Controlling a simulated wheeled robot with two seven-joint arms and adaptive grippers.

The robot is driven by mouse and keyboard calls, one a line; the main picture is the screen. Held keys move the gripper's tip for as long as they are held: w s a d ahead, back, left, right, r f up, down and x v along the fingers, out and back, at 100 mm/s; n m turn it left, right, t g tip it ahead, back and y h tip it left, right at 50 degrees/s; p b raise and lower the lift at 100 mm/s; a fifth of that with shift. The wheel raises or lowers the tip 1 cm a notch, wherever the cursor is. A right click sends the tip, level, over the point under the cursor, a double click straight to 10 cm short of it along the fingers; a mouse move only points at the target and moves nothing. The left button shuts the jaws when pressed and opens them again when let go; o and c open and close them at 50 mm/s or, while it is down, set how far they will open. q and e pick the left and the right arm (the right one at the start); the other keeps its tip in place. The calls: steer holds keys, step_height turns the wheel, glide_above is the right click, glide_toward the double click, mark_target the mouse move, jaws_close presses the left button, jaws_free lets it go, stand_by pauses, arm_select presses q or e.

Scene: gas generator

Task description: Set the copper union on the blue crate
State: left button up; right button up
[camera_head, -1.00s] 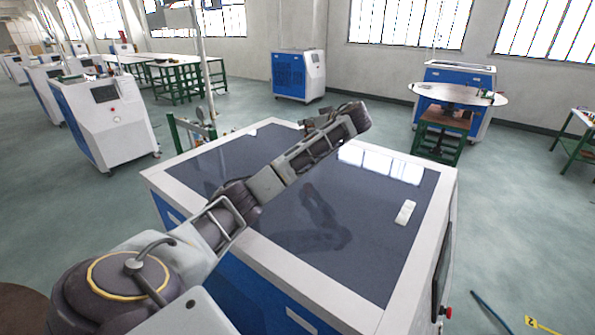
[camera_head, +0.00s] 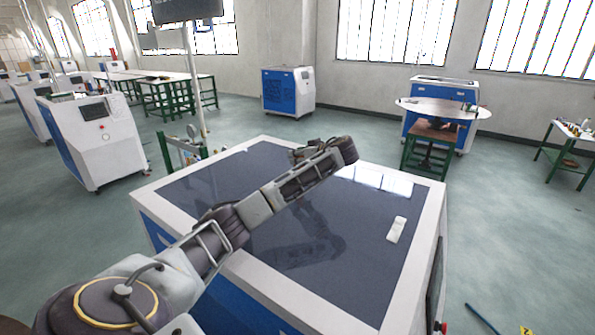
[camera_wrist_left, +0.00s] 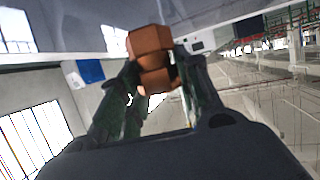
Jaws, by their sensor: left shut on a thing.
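The copper union (camera_wrist_left: 150,58) is an orange-brown, faceted piece in the left wrist view. My left gripper (camera_wrist_left: 155,88) is shut on it, with a dark green finger on each side. In the head view my left arm reaches from the lower left over a blue-and-white cabinet (camera_head: 410,270) with a dark, glossy top. My left gripper (camera_head: 305,152) is small and partly hidden behind the arm there, and I cannot make out the union. I cannot pick out a separate blue crate in either view. My right gripper is not in view.
A small white object (camera_head: 397,229) lies on the right of the cabinet top. A round table (camera_head: 445,110) stands behind at the right. A white machine (camera_head: 95,140) stands at the left, and a green-legged bench (camera_head: 570,140) at far right.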

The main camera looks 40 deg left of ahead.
arm_select(q)
steer(key=shift+f, duration=0.45)
steer(key=shift+f+p, duration=0.85)
steer(key=shift+f, duration=1.65)
steer(key=shift+f, duration=0.2)
steer(key=o, duration=1.2)
steer(key=shift+r, duration=0.25)
